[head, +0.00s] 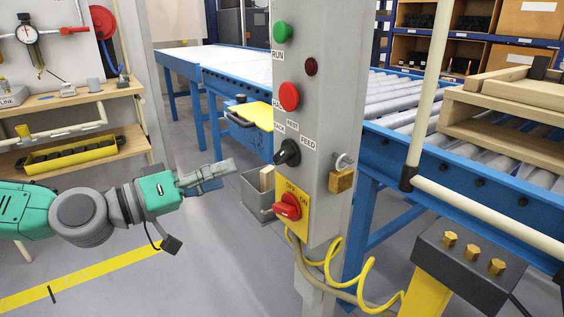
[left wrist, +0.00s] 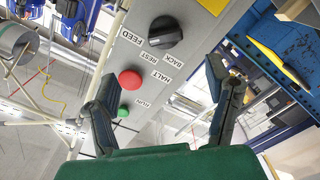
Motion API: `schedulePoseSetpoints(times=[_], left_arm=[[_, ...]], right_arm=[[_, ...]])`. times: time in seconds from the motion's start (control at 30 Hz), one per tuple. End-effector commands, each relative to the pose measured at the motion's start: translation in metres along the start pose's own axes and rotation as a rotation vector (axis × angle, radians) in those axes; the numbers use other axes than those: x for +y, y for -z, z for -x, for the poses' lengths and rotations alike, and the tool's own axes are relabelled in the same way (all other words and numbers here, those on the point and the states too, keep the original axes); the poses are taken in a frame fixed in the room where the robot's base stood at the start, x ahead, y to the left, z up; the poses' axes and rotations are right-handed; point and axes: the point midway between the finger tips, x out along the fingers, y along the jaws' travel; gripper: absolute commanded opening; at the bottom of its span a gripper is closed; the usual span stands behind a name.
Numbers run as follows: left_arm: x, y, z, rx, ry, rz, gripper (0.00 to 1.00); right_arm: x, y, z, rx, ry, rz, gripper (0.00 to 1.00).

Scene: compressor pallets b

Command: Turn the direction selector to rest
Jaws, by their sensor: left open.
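The direction selector (head: 287,153) is a black rotary knob on the front of a grey control post (head: 325,100), among labels BACK, REST and FEED. I cannot tell for sure which label its pointer faces. It also shows in the left wrist view (left wrist: 166,34), beyond the fingertips. My left gripper (head: 224,174) is open and empty, to the left of the post and apart from the knob. In the left wrist view its two fingers (left wrist: 165,75) stand wide apart, with the red button between them in the picture. My right gripper is not in view.
On the post are a green button (head: 283,32), a red button (head: 289,96), a red rotary switch (head: 287,207) on a yellow plate and a brass padlock (head: 341,181). A blue roller conveyor (head: 430,178) runs behind. Yellow coiled cable (head: 340,275) hangs below. Open floor lies left of the post.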

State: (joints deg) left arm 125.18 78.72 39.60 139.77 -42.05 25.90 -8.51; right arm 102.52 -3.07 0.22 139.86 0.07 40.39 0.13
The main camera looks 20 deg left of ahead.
Motion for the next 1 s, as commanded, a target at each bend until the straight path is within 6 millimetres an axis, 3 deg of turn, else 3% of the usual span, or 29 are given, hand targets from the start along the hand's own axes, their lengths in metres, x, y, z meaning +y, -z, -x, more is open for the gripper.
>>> schedulePoseSetpoints(times=[0.17, 0.63, 0.8, 1.0], left_arm=[[-0.005, -0.001, -0.019, -0.003, 0.0, 0.003, 0.72], [-0.001, -0.004, -0.109, -0.004, 0.001, 0.0, 0.72], [-0.004, -0.001, -0.125, 0.0, 0.001, 0.005, 0.72], [-0.004, 0.0, -0.131, 0.001, 0.0, 0.008, 0.72]], right_arm=[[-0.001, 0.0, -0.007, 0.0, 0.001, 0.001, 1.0], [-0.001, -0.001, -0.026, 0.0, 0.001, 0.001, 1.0], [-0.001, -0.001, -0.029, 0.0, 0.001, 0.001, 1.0], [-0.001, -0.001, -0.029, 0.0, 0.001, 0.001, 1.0]])
